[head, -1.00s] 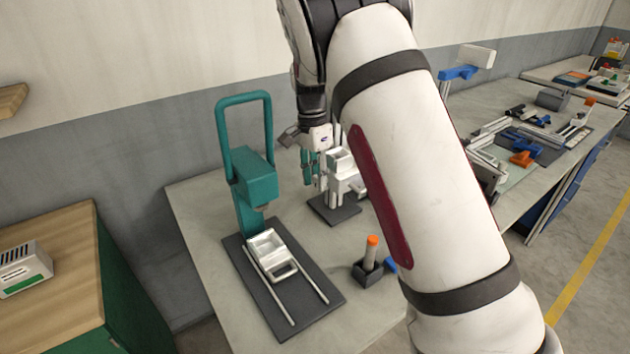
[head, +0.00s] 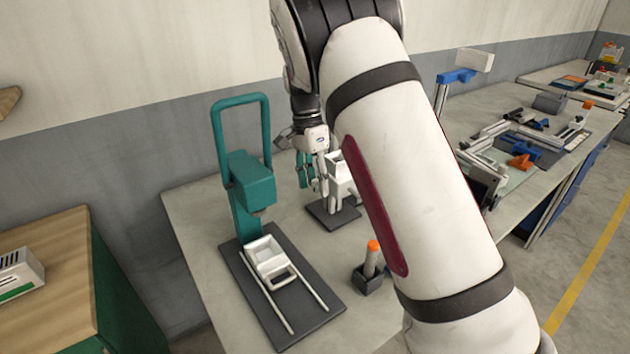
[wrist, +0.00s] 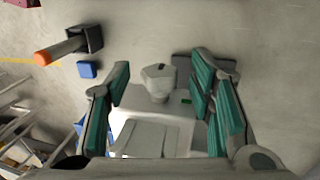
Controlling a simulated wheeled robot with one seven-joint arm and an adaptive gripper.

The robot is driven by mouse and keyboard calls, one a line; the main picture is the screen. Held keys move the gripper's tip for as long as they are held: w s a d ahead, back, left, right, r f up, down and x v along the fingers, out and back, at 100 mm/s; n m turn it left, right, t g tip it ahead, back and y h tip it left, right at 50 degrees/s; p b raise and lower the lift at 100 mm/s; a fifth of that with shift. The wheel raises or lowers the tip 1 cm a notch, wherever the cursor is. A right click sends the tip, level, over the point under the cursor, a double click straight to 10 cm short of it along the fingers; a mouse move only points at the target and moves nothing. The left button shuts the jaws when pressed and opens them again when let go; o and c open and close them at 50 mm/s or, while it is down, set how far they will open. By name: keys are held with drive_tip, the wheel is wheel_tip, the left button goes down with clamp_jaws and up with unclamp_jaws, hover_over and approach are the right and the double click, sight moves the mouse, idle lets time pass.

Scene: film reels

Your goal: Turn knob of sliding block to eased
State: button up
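A white device (head: 344,187) stands on a small dark base plate (head: 331,216), partly hidden behind my arm in the head view. In the wrist view its pale body (wrist: 150,133) lies between my fingers. A faceted pale knob-like part (wrist: 158,82) sticks out at its far end, with a small green mark (wrist: 186,100) beside it. I take this for the sliding block and its knob; I cannot read the knob's setting. My gripper (wrist: 162,88) is open, with its teal fingers on either side of the knob. It also shows in the head view (head: 312,172). Contact is unclear.
A teal press (head: 250,182) with a white slide on rails stands to the left on a dark plate (head: 318,307). An orange-topped tool (head: 371,260) stands in a dark holder (head: 367,280) in front. Bare tabletop (head: 200,225) lies around them. Another bench (head: 470,120) is at right.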

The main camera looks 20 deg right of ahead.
wheel_tip(320, 180, up, 12)
drive_tip(key=w, duration=0.2)
drive_tip(key=shift+a, duration=0.35)
drive_tip(key=s+d+r+n+t+y, duration=0.1)
drive_tip(key=s+r+n+t, duration=0.15)
drive_tip(key=s+r, duration=0.4)
drive_tip(key=s+d+r+n+t, duration=0.1)
drive_tip(key=s+r+n, duration=0.25)
drive_tip(key=s, duration=0.65)
drive_tip(key=s+f+n+t, duration=0.1)
drive_tip(key=s+f+n, duration=0.2)
drive_tip(key=s, duration=0.6)
drive_tip(key=s+f+n+t, duration=0.2)
drive_tip(key=s+n, duration=0.3)
drive_tip(key=s, duration=0.5)
drive_tip(key=shift+s+a+f, duration=0.2)
drive_tip(key=shift+a+f, duration=0.15)
drive_tip(key=shift+f, duration=0.5)
